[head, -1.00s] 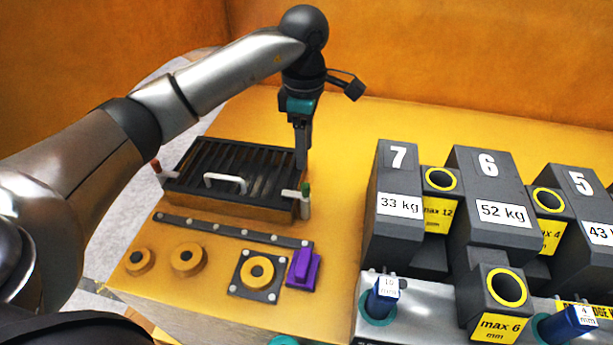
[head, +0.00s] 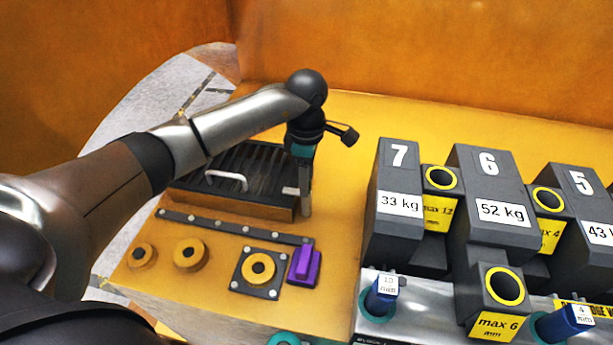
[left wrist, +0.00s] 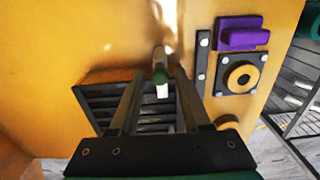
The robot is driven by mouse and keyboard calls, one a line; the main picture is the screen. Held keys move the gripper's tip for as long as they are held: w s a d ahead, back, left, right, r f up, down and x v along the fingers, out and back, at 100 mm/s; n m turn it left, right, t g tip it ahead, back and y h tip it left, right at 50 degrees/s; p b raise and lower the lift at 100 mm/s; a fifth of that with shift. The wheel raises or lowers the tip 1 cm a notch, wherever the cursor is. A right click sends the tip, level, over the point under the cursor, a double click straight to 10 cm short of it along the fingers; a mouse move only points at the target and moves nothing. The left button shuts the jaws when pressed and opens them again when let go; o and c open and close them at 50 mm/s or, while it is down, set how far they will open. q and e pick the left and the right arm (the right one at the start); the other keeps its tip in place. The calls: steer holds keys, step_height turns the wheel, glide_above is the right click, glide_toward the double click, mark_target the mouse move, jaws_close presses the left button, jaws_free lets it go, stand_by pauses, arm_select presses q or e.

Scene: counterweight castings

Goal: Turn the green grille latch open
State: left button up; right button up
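The black slatted grille (head: 262,170) with a white handle (head: 226,178) lies on the yellow worktop. The green latch (left wrist: 160,73) sits at the grille's right front corner, its white bar (left wrist: 162,90) reaching toward the slats. In the head view its white bar (head: 290,191) shows, but my left gripper hides the green end. My left gripper (head: 306,208) points down at this corner. In the left wrist view its fingers (left wrist: 160,76) are apart, one on each side of the latch. I see gaps between the fingers and the latch. My right gripper is out of view.
A purple block (head: 303,264) and a square plate with a yellow ring (head: 259,268) sit in front of the grille. A dark studded strip (head: 232,228) runs between. Heavy grey castings (head: 400,205) stand to the right. The worktop behind them is clear.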

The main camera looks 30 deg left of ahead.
arm_select(q)
jaws_close()
steer(key=shift+n, duration=0.4)
steer(key=n, duration=1.2)
steer(key=shift+n, duration=0.3)
steer(key=shift+n+p, duration=0.55)
steer(key=shift+n, duration=1.75)
